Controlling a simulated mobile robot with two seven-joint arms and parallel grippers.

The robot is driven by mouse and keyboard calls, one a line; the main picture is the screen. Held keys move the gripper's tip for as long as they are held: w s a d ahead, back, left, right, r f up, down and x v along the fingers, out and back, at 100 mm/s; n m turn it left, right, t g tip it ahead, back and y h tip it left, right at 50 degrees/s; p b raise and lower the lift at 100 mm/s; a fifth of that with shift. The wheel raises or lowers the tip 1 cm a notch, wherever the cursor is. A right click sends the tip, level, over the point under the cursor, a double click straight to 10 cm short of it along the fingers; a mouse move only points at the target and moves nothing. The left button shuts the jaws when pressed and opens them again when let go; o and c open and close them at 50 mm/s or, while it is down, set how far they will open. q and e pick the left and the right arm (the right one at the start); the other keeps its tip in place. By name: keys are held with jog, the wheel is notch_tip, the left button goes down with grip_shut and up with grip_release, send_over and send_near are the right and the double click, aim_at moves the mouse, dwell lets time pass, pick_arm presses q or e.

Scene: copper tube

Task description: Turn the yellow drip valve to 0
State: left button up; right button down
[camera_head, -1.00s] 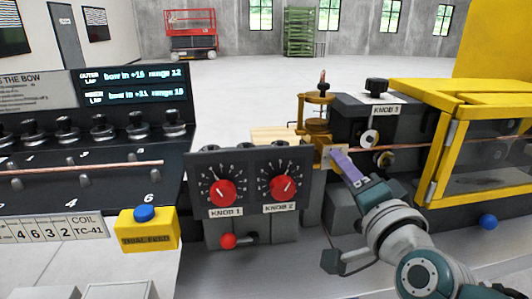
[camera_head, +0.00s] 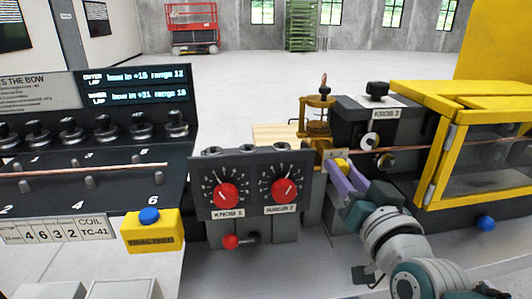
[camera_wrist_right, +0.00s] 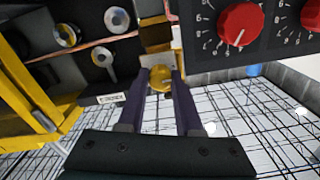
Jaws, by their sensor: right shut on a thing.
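The yellow drip valve (camera_head: 342,163) is a small round knob in front of a pale plate, below the brass drip cup (camera_head: 317,115). It also shows in the wrist view (camera_wrist_right: 160,76), between two purple fingers. My right gripper (camera_head: 341,170) is shut on the valve, with one finger on each side, as the wrist view (camera_wrist_right: 160,86) also shows. Any scale marks on the plate are too small to read, so I cannot tell the valve's setting. My left gripper is not in view.
The panel with red KNOB 1 (camera_head: 227,195) and KNOB 2 (camera_head: 284,190) stands left of the gripper. The copper tube (camera_head: 402,149) runs right into the yellow guarded box (camera_head: 432,150). A red-balled lever (camera_head: 231,242) is below the knobs.

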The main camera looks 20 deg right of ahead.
dwell(0.4)
jog(key=c, duration=0.6)
grip_release()
jog(key=v, duration=1)
jog(key=shift+w+a, duration=0.1)
